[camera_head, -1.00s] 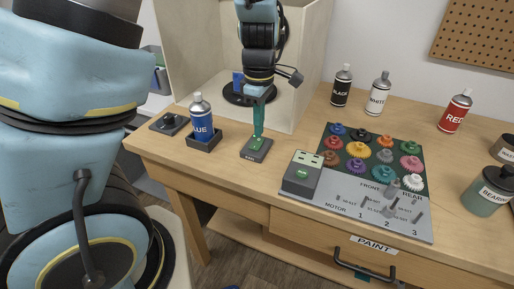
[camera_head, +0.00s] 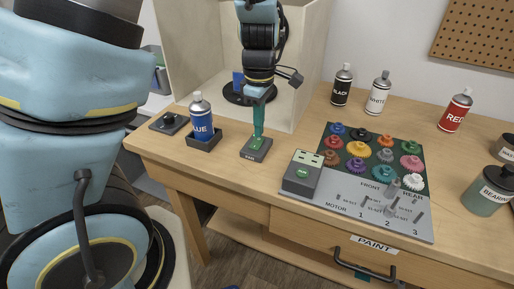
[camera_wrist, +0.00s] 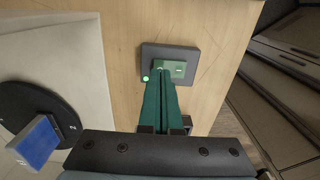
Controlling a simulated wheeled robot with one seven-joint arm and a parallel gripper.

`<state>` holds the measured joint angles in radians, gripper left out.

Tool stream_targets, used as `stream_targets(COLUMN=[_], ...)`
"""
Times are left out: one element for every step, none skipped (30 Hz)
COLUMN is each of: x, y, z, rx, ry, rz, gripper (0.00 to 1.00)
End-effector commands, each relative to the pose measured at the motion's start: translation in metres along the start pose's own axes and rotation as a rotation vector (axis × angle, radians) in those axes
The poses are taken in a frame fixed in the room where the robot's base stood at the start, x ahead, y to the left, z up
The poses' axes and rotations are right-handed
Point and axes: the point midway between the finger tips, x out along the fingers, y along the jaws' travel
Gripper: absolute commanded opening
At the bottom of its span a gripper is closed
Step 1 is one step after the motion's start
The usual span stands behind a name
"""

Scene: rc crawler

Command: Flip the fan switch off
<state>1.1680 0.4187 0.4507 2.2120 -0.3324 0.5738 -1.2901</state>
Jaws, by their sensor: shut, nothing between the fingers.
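The fan switch (camera_head: 257,149) is a dark grey box with a green rocker plate, labelled on its front edge, standing on the wooden table. In the wrist view the switch box (camera_wrist: 188,53) shows a light green plate and a small bright green light at its left corner. My gripper (camera_head: 258,134) points down with its green fingers shut and empty. Its fingertips (camera_wrist: 160,72) are at the left part of the green plate, touching or just above it; I cannot tell which. The fingers hide part of the rocker.
A blue spray can (camera_head: 200,118) in a dark holder stands left of the switch. A small dark box (camera_head: 169,123) is farther left. A grey charger-like box (camera_head: 302,173) and a gear board (camera_head: 328,139) are to the right. The pale booth (camera_head: 301,75) stands behind.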

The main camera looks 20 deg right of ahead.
Motion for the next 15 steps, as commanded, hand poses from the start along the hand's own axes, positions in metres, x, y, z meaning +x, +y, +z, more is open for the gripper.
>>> stream_targets(x=[0.0014,0.0018,0.0024,0.0028,0.0033,0.0038,0.0043,0.0047,0.0053,0.0057,0.0061,0.0067,0.0071,0.0076,0.0082], y=[-0.0001,-0.0001,-0.0001,-0.0001,-0.0001,-0.0001,-0.0001,-0.0001,-0.0001,-0.0001,-0.0001,-0.0001,-0.0001,-0.0001,-0.0001], z=[0.0,0.0,0.0,0.0,0.0,-0.0001,-0.0001,-0.0001,-0.0001,-0.0001,-0.0001,-0.0001,-0.0001,-0.0001,-0.0001], rx=[0.0,0.0,0.0,0.0,0.0,0.0,0.0,0.0,0.0,0.0,0.0,0.0,0.0,0.0,0.0], ry=[0.0,0.0,0.0,0.0,0.0,0.0,0.0,0.0,0.0,0.0,0.0,0.0,0.0,0.0,0.0], rz=[0.0,0.0,0.0,0.0,0.0,0.0,0.0,0.0,0.0,0.0,0.0,0.0,0.0,0.0,0.0], gripper=[0.0,0.0,0.0,0.0,0.0,0.0,0.0,0.0,0.0,0.0,0.0,0.0,0.0,0.0,0.0])
